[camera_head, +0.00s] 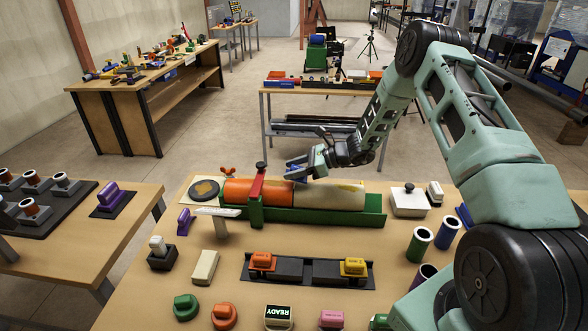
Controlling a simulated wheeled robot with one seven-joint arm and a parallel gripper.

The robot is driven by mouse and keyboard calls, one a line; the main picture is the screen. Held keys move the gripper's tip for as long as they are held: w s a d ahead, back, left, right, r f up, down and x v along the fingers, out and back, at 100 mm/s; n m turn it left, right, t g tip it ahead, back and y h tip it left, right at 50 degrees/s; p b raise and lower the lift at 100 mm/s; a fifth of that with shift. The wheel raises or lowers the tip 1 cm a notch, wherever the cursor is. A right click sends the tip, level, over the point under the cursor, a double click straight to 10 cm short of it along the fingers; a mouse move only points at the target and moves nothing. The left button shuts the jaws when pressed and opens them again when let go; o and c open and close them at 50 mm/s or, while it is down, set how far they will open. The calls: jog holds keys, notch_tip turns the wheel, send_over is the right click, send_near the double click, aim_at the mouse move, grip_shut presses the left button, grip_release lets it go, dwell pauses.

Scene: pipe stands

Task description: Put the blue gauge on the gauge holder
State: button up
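My gripper (297,168) is above the back of the bench, over the orange and cream pipes, with its tip pointing left. Its tip area looks blue, too small to tell whether these are fingers or a held part, or whether they are open. A dark holder tray (308,272) lies at the front middle, with an orange labelled block (262,261) at its left and a yellow one (354,266) at its right. Its middle is bare. A small blue piece (465,215) shows at the right, partly hidden by my arm; I cannot tell if it is the blue gauge.
A green pipe stand (372,213) with a red clamp (257,182) spans the bench behind the tray. Green and blue-rimmed cups (420,244) stand at the right. Coloured buttons (186,306) line the front. A white block (205,266) lies left of the tray.

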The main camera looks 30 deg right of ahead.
jog(key=shift+r+p, duration=0.3)
jog(key=b+v, duration=0.3)
jog(key=v, duration=0.9)
jog(key=shift+r+b, duration=0.25)
jog(key=shift+b, duration=0.1)
jog(key=shift+s, duration=0.1)
